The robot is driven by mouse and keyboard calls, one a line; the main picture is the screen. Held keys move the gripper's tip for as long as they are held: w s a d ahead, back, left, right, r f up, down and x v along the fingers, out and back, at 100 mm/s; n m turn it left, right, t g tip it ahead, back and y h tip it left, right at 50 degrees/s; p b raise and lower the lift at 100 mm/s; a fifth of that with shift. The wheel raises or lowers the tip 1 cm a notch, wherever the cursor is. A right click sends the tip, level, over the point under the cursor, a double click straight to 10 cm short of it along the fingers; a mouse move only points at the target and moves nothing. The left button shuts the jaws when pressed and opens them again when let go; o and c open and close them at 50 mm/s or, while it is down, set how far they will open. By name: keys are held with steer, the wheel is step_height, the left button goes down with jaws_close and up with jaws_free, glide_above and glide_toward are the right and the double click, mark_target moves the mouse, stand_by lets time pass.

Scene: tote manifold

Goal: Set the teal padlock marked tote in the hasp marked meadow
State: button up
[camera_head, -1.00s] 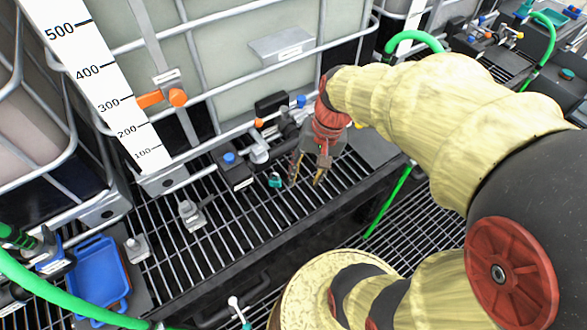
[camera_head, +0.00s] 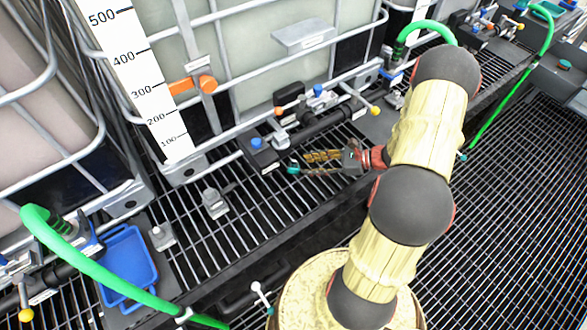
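The small teal padlock (camera_head: 293,168) sits low at the grated deck, right of a black box with a blue button. Its marking is too small to read. My gripper (camera_head: 303,162) reaches in from the right, lying nearly level and pointing left. Its two fingers are apart, and their tips are right beside the padlock. I cannot tell whether the lower finger touches it. I cannot pick out the hasp marked meadow, as no label is legible. Grey metal brackets stand on the grating, one near the middle (camera_head: 215,203) and one further left (camera_head: 163,236).
The black box (camera_head: 259,150) and a valve pipe with an orange handle (camera_head: 289,95) stand close behind the padlock. A caged tote (camera_head: 262,85) rises behind. A blue tray (camera_head: 130,268) and green hose (camera_head: 110,280) are at left.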

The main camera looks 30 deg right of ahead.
mark_target(293, 166)
steer(key=b+x, duration=0.2)
steer(key=x, duration=0.5)
steer(key=shift+a+f+b, duration=0.1)
steer(key=shift+f+b, duration=0.1)
steer(key=shift+b, duration=0.15)
steer(key=shift+c, duration=0.5)
jaws_close()
